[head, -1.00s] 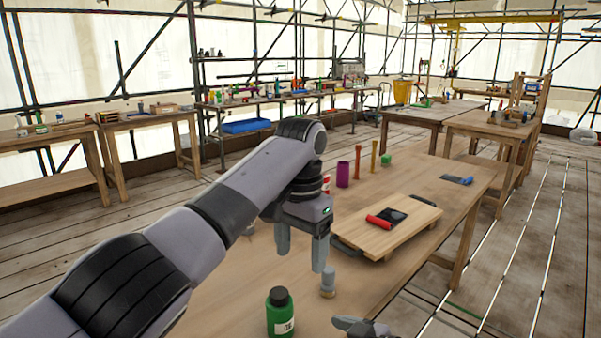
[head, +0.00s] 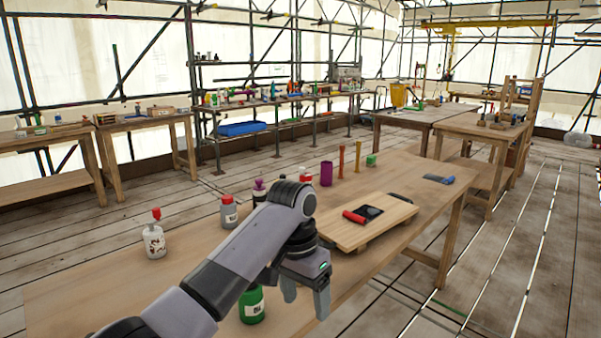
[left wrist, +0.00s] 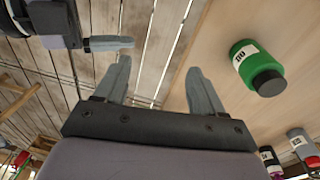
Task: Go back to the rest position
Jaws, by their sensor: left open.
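My left gripper (head: 306,298) is open and empty over the front edge of the long wooden table (head: 90,290). Its two fingers are spread apart with nothing between them in the left wrist view (left wrist: 158,70). A green bottle with a black cap (left wrist: 258,66) stands on the table close beside it; in the head view the bottle (head: 252,306) is partly covered by my left arm. Part of my right gripper (left wrist: 108,43) shows at the upper left of the left wrist view; its opening is unclear. It is not in the head view.
A wooden board (head: 372,222) carries a red-handled tool (head: 354,217). A white bottle (head: 154,240), a grey bottle (head: 229,212) and a purple cylinder (head: 326,173) stand on the table. Plank floor (head: 480,270) lies clear to the right.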

